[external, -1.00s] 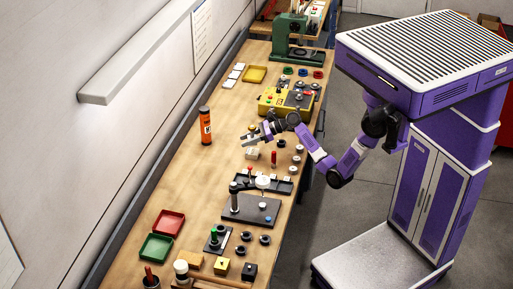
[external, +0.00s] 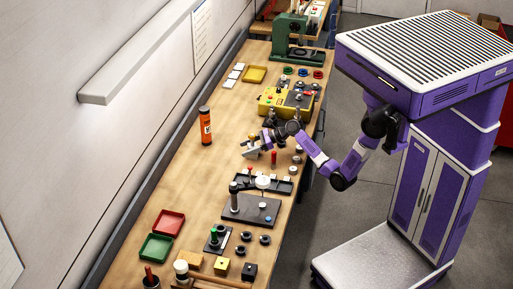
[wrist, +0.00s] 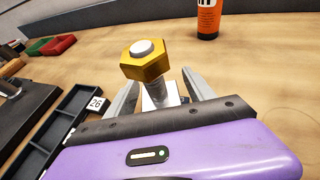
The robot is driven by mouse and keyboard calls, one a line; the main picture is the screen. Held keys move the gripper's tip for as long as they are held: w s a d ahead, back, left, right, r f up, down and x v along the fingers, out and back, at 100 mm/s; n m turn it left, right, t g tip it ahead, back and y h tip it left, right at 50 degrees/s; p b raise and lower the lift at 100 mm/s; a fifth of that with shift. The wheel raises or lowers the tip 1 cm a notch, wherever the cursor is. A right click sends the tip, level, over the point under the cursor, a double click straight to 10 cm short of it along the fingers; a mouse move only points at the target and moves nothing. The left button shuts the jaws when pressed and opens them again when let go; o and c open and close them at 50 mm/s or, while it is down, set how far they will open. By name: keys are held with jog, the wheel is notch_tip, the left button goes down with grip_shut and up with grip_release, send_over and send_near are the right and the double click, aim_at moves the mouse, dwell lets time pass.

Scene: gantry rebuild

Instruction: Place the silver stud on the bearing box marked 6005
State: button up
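My gripper (external: 247,151) is low over the middle of the bench. In the wrist view its two fingers (wrist: 162,78) stand apart, one on each side of a silver stem (wrist: 159,97). The stem is topped by a gold hexagonal piece (wrist: 145,67) with a pale round cap. I see narrow gaps beside the stem and no clear contact. I cannot tell whether this is the silver stud. The lower end of the stem is hidden by my gripper body. No 6005 marking can be read in either view.
An orange bottle (external: 205,127) stands upright to the left. A black compartment tray (external: 284,187) lies nearer the camera; a tag reading 26 (wrist: 96,103) shows on it. A red-topped tool (external: 274,157) stands close right. A yellow box (external: 283,102) is behind.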

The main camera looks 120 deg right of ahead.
jog(key=shift+r, duration=0.15)
jog(key=v, duration=1.2)
jog(key=shift+d+r, duration=0.1)
dwell(0.3)
